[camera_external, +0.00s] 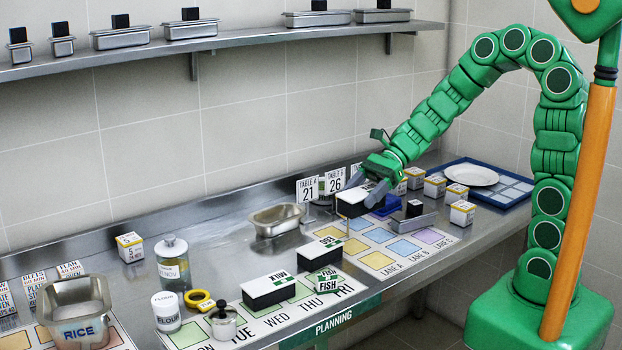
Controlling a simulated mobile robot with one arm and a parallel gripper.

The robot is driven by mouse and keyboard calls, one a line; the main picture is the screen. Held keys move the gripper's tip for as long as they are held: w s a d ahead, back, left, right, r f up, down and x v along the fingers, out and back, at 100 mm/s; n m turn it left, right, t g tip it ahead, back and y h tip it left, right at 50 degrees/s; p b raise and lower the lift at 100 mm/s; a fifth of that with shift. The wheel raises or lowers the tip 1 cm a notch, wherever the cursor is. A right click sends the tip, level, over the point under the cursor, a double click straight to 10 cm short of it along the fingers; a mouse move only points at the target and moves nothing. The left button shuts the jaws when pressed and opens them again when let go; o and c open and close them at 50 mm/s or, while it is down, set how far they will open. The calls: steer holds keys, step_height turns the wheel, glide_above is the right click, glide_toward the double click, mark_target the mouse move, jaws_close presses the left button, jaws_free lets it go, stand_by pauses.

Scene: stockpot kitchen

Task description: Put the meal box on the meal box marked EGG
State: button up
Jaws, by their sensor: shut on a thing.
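My gripper (367,190) is shut on a black meal box with a white top (349,209), near the back of the lane mat. The fingers cover part of its top, and its marking is too small to read. It seems to be a little above the mat, but I cannot tell the gap. The meal box marked EGG (319,257), black with a white top, lies on the counter in front and to the left of the held box. Its lettering appears upside down. The two boxes are apart.
Table cards (308,190) and a steel pan (275,219) stand behind. A blue tray (513,191) with a plate is at right.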

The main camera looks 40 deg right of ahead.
steer(key=w+a+f, duration=0.1)
steer(key=w+f, duration=0.1)
steer(key=w+a+f, duration=0.2)
steer(key=w, duration=0.1)
steer(key=w+a+f, duration=0.1)
steer(key=w+f, duration=0.1)
steer(key=shift+w+a+f, duration=0.25)
steer(key=shift+a, duration=0.1)
steer(key=shift+w+a+f, duration=0.25)
steer(key=shift+w+f, duration=0.1)
steer(key=shift+f, duration=0.2)
steer(key=shift+w+a+f, duration=0.2)
steer(key=shift+w+f, duration=0.15)
steer(key=shift+f, duration=1.6)
steer(key=shift+f, duration=0.1)
steer(key=o, duration=1.3)
steer(key=shift+c, duration=0.2)
